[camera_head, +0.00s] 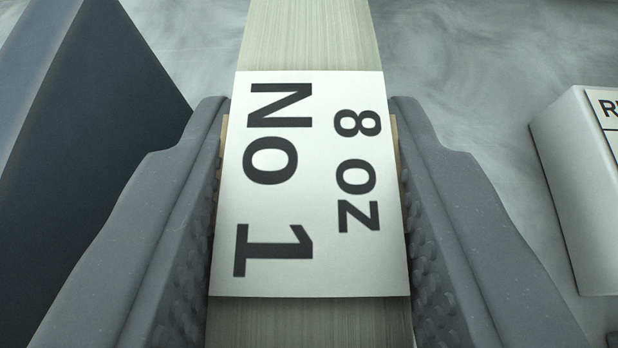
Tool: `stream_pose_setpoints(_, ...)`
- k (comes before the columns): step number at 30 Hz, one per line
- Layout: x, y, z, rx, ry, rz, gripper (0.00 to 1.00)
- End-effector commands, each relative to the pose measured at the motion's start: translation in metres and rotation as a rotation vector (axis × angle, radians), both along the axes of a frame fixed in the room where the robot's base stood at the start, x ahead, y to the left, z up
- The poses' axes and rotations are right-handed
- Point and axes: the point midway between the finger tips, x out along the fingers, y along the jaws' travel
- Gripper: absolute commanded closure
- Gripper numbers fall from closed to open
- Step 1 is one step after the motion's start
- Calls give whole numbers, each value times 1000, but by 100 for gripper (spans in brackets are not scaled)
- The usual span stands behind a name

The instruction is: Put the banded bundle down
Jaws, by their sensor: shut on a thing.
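The banded bundle (312,35) is a long stack with fine edge lines, pale grey-beige. A white band (325,255) around it reads "NO 1" and "8 oz", with the print turned sideways. My gripper (312,140) is shut on the bundle, with one grey ribbed finger on each side at the band. The bundle runs from the top edge of the view to the bottom edge, so both its ends are out of view. I cannot tell whether its underside touches a surface.
A dark blue-grey panel or box (90,150) stands close on the left. A white block (580,190) with a partly visible label stands on the right. The grey, mottled surface (470,60) between the bundle and the white block is clear.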

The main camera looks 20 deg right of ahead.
Motion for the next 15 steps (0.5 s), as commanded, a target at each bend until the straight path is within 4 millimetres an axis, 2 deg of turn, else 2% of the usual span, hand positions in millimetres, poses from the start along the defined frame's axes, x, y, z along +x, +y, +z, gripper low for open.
stream_pose_setpoints(5, 0, 0, 0, -1, -2, -1, 100)
stream_pose_setpoints(6, 0, -1, 0, 0, -2, -1, 59)
stream_pose_setpoints(8, 0, -1, 0, 0, -2, -1, 46)
stream_pose_setpoints(15, 0, -1, 0, 0, -1, -1, 46)
